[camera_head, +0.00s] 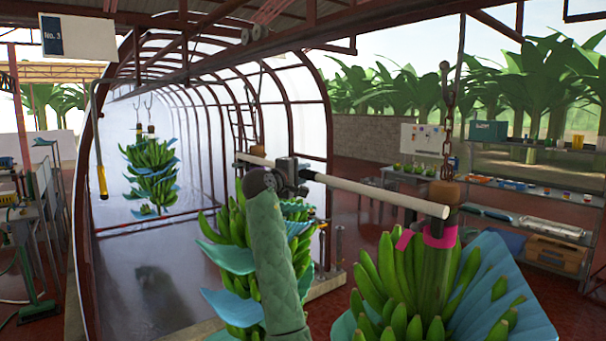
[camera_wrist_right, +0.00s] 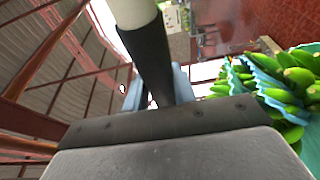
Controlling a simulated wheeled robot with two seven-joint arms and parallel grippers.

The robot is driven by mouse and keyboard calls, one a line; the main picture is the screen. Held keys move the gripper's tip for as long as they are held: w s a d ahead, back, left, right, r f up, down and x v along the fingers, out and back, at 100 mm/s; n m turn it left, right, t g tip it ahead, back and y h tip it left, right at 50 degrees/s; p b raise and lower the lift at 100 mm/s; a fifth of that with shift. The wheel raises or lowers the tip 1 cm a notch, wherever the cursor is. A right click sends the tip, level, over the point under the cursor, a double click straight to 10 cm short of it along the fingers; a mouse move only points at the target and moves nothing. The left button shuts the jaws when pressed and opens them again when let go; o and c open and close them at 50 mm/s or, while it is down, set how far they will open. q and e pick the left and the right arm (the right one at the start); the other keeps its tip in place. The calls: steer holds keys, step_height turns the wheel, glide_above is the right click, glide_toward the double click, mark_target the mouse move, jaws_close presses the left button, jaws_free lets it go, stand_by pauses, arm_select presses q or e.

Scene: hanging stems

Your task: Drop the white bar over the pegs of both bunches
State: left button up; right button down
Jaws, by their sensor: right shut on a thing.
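The white bar (camera_head: 385,197) runs slantwise across the head view, its near end at the right and its far end at the left. My right gripper (camera_head: 291,171) is shut on it around the middle. The right bunch (camera_head: 400,280) hangs below a brown wooden piece (camera_head: 443,192) on a chain; the bar's near end overlaps this hanger in the picture. The left bunch (camera_head: 222,230) is partly hidden by my arm. Its brown piece (camera_head: 257,150) shows near the bar's far end. I cannot tell whether the bar touches either peg.
Another bunch (camera_head: 150,175) hangs farther back inside the arched tunnel. A shelf rack (camera_head: 535,225) with trays stands at the right. A table (camera_head: 25,190) stands at the far left.

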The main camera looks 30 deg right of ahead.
arm_select(q)
steer(key=shift+f, duration=0.15)
arm_select(e)
steer(key=shift+f, duration=0.3)
steer(key=c, duration=1.1)
jaws_free()
steer(key=shift+o, duration=0.2)
arm_select(q)
steer(key=shift+f, duration=0.1)
arm_select(e)
steer(key=shift+a, duration=0.1)
steer(key=shift+s+a+f+b, duration=0.1)
steer(key=shift+a+b, duration=0.05)
steer(key=shift+b, duration=0.2)
steer(key=shift+b+v, duration=0.8)
steer(key=shift+v, duration=0.25)
steer(key=b+v, duration=0.2)
steer(key=v, duration=0.2)
steer(key=shift+s+a, duration=0.1)
steer(key=shift+a, duration=0.2)
arm_select(q)
steer(key=w+d, duration=0.1)
steer(key=w, duration=0.8)
steer(key=shift+d+f+t, duration=0.35)
steer(key=shift+t, duration=0.05)
arm_select(e)
steer(key=shift+s+a, duration=0.15)
steer(key=shift+a, duration=0.2)
